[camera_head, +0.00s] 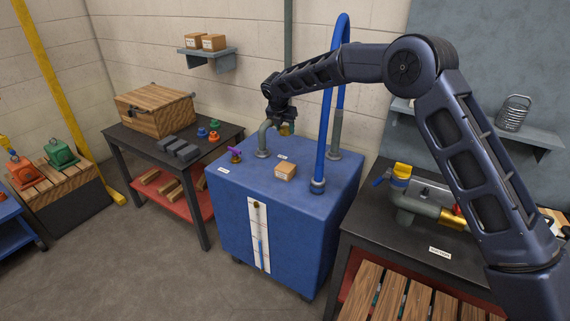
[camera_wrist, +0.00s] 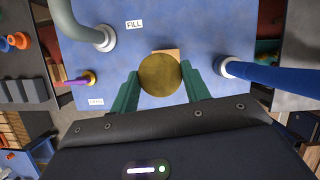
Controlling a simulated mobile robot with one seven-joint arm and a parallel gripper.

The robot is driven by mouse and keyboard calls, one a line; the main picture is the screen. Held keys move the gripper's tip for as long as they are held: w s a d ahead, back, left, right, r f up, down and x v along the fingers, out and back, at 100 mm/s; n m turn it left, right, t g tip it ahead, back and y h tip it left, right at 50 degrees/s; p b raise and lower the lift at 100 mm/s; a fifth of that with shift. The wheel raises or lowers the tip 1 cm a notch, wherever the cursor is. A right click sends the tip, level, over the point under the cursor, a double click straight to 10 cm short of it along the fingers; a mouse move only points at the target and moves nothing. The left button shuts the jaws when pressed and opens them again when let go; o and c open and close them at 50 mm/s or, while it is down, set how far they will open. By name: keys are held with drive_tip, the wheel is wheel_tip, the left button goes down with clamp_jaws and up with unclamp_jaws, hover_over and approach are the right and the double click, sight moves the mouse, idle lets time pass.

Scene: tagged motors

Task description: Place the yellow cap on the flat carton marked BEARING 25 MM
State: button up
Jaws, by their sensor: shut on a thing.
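My gripper (camera_wrist: 160,80) is shut on a round, dull yellow cap (camera_wrist: 160,74), held between its green fingers. In the head view the cap (camera_head: 286,130) hangs under my wrist, above the blue tank and apart from it. A small tan carton (camera_head: 285,172) lies on the tank top, below the cap. In the wrist view the cap hides most of this carton, and only its far edge (camera_wrist: 168,52) shows. Its print is too small to read.
The blue tank (camera_head: 235,215) carries a grey bent pipe (camera_head: 263,138), a blue hose (camera_head: 326,130) and a purple-handled valve (camera_head: 235,153). Two cartons (camera_head: 202,42) sit on a wall shelf. A yellow-topped pipe fitting (camera_head: 401,172) stands on the right bench.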

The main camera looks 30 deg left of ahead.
sight(286, 165)
wheel_tip(286, 165, down, 17)
drive_tip(key=shift+r, duration=0.15)
idle(0.5)
drive_tip(key=o, duration=0.9)
drive_tip(key=shift+o, duration=0.2)
drive_tip(key=v, duration=1.2)
